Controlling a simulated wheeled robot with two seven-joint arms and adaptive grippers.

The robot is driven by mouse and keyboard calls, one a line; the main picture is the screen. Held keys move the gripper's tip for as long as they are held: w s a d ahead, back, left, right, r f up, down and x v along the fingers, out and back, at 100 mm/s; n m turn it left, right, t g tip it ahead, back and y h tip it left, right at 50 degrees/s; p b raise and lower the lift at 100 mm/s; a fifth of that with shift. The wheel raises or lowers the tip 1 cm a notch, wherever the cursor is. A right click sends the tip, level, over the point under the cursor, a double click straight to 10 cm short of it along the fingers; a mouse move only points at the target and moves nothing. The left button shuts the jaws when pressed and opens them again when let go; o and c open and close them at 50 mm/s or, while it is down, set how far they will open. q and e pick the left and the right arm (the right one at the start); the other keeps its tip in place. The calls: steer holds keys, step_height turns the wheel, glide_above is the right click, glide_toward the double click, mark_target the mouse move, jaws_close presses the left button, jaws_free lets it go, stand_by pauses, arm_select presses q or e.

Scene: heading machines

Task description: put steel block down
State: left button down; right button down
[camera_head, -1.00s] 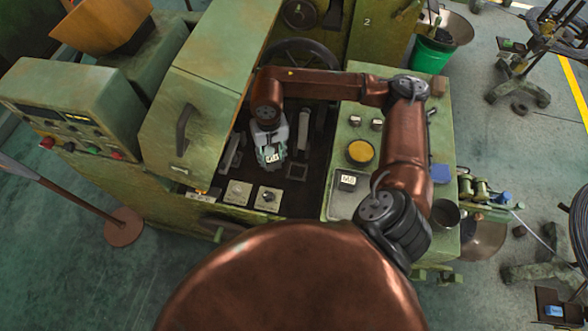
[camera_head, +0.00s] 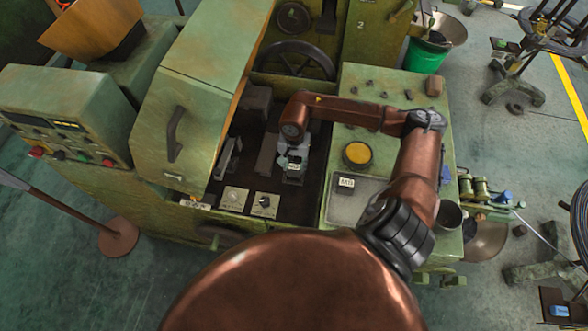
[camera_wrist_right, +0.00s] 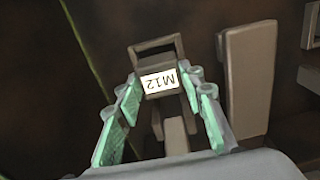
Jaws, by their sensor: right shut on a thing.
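The steel block (camera_wrist_right: 158,79) is a small grey block with a white label that reads M12. In the head view the block (camera_head: 294,167) is inside the open machine bay. My right gripper (camera_head: 292,162) is shut on it. In the wrist view its teal fingers (camera_wrist_right: 163,100) stand on either side of the block. A square frame (camera_wrist_right: 156,46) shows just beyond the block; I cannot tell whether the block rests in it or hangs above. My left gripper is not in view.
A grey tray with a second labelled block (camera_head: 345,183) lies on the green cabinet top (camera_head: 395,92) at right, beside a yellow round button (camera_head: 357,154). Two dial plates (camera_head: 264,204) sit at the bay's front. A raised green cover (camera_head: 195,115) stands left of the bay.

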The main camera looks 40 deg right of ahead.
mark_target(294, 167)
steer(key=shift+f, duration=1.35)
steer(key=shift+f, duration=0.2)
steer(key=c, duration=1.3)
jaws_free()
steer(key=shift+r, duration=0.1)
step_height(294, 167, up, 12)
steer(key=shift+r, duration=0.1)
